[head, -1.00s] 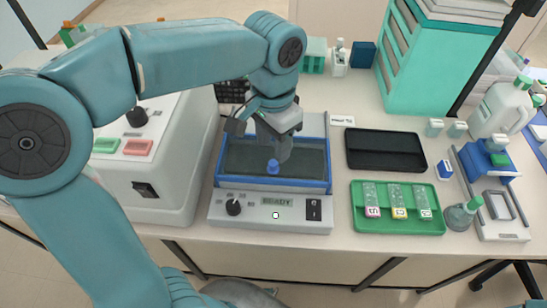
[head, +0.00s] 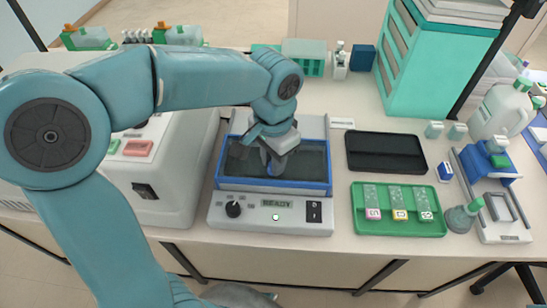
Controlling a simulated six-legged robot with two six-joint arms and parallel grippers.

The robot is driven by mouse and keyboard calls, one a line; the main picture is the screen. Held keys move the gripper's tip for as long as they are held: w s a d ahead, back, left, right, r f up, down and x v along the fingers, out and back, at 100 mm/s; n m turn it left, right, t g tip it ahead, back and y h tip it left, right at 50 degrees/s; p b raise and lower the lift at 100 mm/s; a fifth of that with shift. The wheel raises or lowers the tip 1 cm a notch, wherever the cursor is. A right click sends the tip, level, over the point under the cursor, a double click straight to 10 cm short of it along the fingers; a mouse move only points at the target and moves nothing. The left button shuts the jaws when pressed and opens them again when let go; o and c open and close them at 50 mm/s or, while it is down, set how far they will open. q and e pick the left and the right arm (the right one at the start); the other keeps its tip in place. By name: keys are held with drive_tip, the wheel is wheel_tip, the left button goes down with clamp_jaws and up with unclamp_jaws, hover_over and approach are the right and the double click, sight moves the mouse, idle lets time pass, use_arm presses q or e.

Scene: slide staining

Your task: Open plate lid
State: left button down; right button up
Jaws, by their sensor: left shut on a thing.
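The plate lid (head: 317,162) is a dark see-through panel in a blue frame. It lies flat over the plate of the white heating unit (head: 270,227), left of centre in the head view. My left gripper (head: 274,168) reaches down over the lid's middle. It is shut on the lid's blue knob, which its fingers mostly hide. The lid looks closed, with its frame down on the unit. My right gripper is not in view.
A large white machine (head: 170,185) stands close to the left of the unit. To the right are a black tray (head: 385,152) and a green tray (head: 400,228) with three slides.

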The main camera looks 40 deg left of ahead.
use_arm(q)
drive_tip(key=w+a+p, duration=0.2)
drive_tip(key=w, duration=0.1)
drive_tip(key=w+a+p, duration=0.2)
drive_tip(key=w, duration=0.2)
drive_tip(key=w+a+p, duration=0.1)
drive_tip(key=w+a, duration=0.1)
drive_tip(key=w, duration=0.1)
drive_tip(key=shift+w+a+r+p, duration=0.25)
drive_tip(key=shift+p, duration=0.15)
drive_tip(key=shift+w+a+f, duration=0.15)
drive_tip(key=shift+w, duration=0.05)
drive_tip(key=c, duration=1.1)
unclamp_jaws()
drive_tip(key=shift+o, duration=0.5)
drive_tip(key=shift+s, duration=0.15)
